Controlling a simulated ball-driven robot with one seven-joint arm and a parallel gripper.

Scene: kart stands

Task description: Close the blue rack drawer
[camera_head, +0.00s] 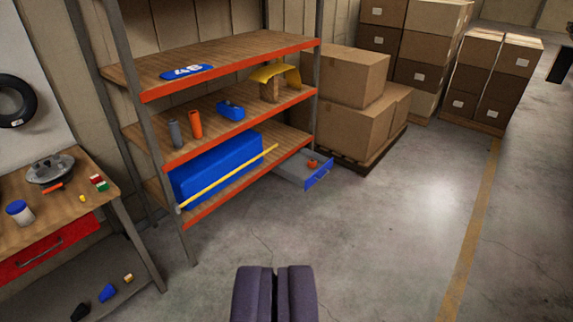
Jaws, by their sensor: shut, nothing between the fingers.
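The blue-fronted rack drawer (318,179) is pulled out at the right end of the rack's lowest shelf. Its grey tray shows, with a small orange object (312,163) inside. The rack (228,68) has wooden shelves with orange edges. My gripper (274,270) is at the bottom middle of the view, shut and empty. It is well apart from the drawer, with open floor between them in the picture.
Stacked cardboard boxes (349,125) on a pallet stand just behind the drawer. A workbench (75,215) with a red drawer (42,250) is at the left. A yellow bar (228,176) lies along the lowest shelf. The concrete floor (390,230) is clear at centre and right.

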